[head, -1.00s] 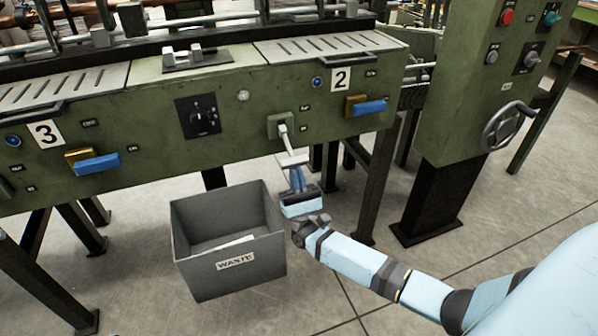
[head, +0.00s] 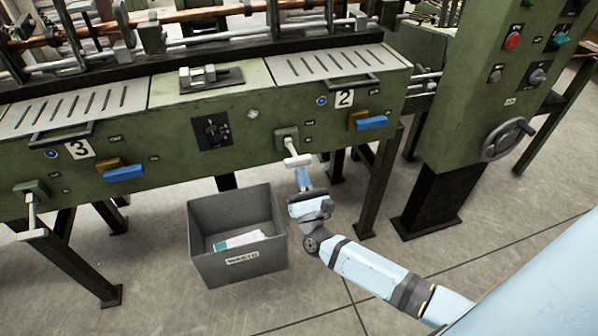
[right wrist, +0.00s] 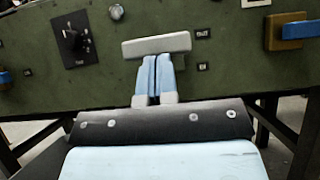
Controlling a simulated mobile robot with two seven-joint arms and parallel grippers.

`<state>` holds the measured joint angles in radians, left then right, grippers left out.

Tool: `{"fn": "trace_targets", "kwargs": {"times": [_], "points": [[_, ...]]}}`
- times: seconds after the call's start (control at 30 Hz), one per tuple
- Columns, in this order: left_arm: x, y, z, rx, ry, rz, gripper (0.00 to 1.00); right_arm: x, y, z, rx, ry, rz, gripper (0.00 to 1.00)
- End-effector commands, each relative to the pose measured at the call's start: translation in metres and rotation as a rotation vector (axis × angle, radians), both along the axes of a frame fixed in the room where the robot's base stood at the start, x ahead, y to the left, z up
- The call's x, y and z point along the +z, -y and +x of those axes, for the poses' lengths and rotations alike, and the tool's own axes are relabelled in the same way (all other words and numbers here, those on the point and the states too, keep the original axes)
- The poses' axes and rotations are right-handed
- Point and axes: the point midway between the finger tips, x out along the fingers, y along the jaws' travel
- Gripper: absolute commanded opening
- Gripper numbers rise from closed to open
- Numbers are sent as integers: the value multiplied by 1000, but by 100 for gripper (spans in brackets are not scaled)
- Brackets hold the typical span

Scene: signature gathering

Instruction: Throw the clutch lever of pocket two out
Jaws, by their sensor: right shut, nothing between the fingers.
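The pocket two clutch lever (head: 289,147) sits on the green machine front, below and left of the "2" plate (head: 344,98). Its pale crossbar handle (head: 298,160) sticks out toward me and also shows in the right wrist view (right wrist: 157,45). An OUT label (right wrist: 203,33) and an IN label (right wrist: 203,67) lie right of it, OUT above IN. My right gripper (head: 302,172) is shut and empty, its blue fingers (right wrist: 156,62) just under the crossbar. They look close to or touching it; I cannot tell which. My left gripper is not in view.
A grey waste bin (head: 236,268) stands on the floor left of my right gripper. Pocket three's lever (head: 31,208) hangs down at the far left. A blue-handled latch (head: 371,123) is right of the lever. A handwheel (head: 507,139) is on the right cabinet.

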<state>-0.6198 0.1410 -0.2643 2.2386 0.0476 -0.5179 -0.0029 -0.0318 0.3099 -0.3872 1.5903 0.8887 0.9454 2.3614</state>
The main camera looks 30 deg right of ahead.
Motion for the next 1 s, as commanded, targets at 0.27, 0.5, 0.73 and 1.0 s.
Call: {"fn": "trace_targets", "kwargs": {"times": [0.27,0.5,0.73,1.0], "points": [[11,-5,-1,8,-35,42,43,30,-1,-1,0,-180,47,0],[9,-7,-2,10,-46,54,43,38,0,1,-1,-189,46,0],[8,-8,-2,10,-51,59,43,42,1,2,-1,-187,45,0],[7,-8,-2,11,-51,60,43,43,1,3,-2,-184,45,0]]}}
